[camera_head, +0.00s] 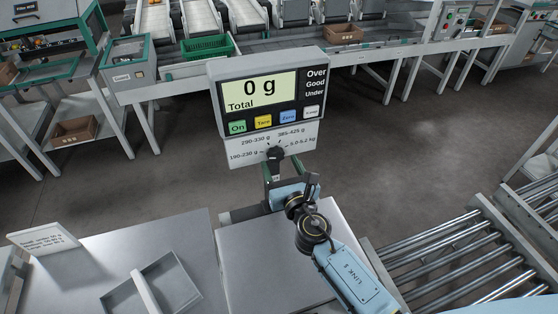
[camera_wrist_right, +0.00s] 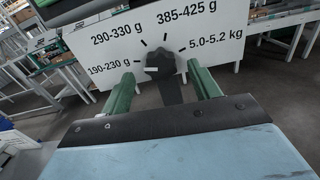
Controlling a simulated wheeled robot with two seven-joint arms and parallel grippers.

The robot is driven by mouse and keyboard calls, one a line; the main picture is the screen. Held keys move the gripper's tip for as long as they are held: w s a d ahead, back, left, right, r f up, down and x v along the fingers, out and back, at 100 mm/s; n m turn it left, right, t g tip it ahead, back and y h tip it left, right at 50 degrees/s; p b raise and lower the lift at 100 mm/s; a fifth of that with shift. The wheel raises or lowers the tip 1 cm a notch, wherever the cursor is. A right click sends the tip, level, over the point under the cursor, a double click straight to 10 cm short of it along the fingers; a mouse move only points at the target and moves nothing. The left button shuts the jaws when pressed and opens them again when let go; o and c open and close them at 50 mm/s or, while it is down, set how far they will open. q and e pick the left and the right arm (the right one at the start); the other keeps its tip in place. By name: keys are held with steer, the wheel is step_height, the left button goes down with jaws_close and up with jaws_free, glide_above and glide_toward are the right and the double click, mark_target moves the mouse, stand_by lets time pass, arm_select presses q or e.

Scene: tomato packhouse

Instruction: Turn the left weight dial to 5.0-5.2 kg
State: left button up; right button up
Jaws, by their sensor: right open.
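The black weight dial (camera_head: 275,153) sits on a white plate (camera_head: 240,154) under the scale display, and also shows in the right wrist view (camera_wrist_right: 160,65). The plate is marked 190-230 g, 290-330 g, 385-425 g and 5.0-5.2 kg, with tick marks around the dial. I cannot tell clearly which mark the dial points to. My right gripper (camera_head: 277,170) is open just in front of the dial; in the wrist view its two green fingers (camera_wrist_right: 161,72) stand to either side of the dial with gaps. My left gripper is out of view.
The display (camera_head: 246,91) reads 0 g Total, with several buttons below it. A steel scale platform (camera_head: 262,275) lies beneath my right arm. A roller conveyor (camera_head: 470,262) is at the right, and a table with a divided tray (camera_head: 172,282) at the left.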

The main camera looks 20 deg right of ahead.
steer(key=shift+w, duration=1)
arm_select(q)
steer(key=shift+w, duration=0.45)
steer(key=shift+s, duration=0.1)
arm_select(e)
steer(key=c, duration=1)
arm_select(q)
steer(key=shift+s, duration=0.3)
